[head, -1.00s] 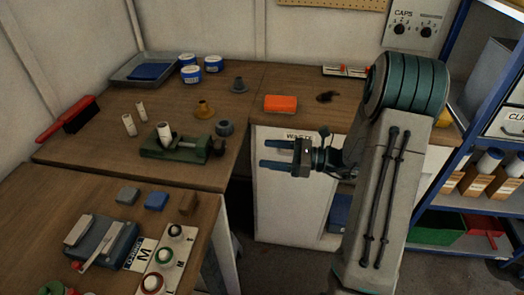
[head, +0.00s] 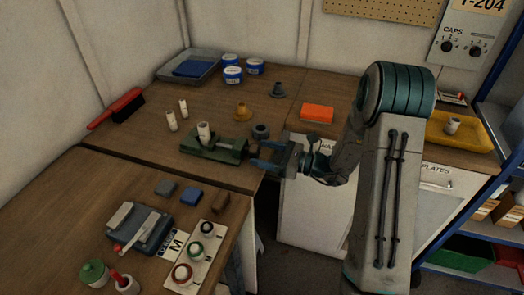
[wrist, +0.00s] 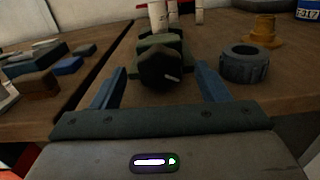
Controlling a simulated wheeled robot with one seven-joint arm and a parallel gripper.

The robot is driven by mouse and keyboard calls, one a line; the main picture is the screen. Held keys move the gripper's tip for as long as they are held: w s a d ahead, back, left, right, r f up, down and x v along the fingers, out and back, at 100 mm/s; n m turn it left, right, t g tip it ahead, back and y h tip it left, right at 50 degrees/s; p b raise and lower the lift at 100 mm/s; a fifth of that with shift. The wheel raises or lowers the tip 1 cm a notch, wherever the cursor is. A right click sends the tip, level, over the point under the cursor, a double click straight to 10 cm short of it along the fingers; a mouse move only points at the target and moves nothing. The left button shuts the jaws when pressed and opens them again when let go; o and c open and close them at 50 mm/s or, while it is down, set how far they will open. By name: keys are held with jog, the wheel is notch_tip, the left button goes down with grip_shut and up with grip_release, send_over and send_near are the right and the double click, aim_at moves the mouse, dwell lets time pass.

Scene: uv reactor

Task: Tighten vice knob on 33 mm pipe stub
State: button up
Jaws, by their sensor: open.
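A green vice (head: 200,146) lies on the wooden bench with a white pipe stub (head: 205,132) standing upright in it. The vice's dark knob (wrist: 164,68) faces my gripper in the wrist view, with a pale handle or mark on its face. In the head view the knob end (head: 240,146) is at the vice's right. My gripper (head: 259,152) is open and empty, just right of the knob, with its blue fingers pointing at it. In the wrist view the fingers (wrist: 160,85) spread to either side of the knob, apparently short of it.
A grey ring (head: 261,131) lies close behind my gripper, right of the knob in the wrist view. A yellow-brown flanged piece (head: 242,111) and two white stubs (head: 177,115) stand nearby. Grey, blue and brown blocks (head: 190,196) lie on the front bench. An orange block (head: 317,114) is farther right.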

jog(key=shift+w+a, duration=0.15)
jog(key=shift+a, duration=0.35)
jog(key=c, duration=1)
jog(key=m+p, duration=0.2)
jog(key=p, duration=0.1)
jog(key=shift+d+r+m, duration=0.1)
jog(key=shift+r+m, duration=0.1)
jog(key=shift+m, duration=0.2)
jog(key=m+p, duration=0.2)
jog(key=m, duration=0.1)
jog(key=shift+f+m+p, duration=0.2)
jog(key=shift+m+p, duration=0.7)
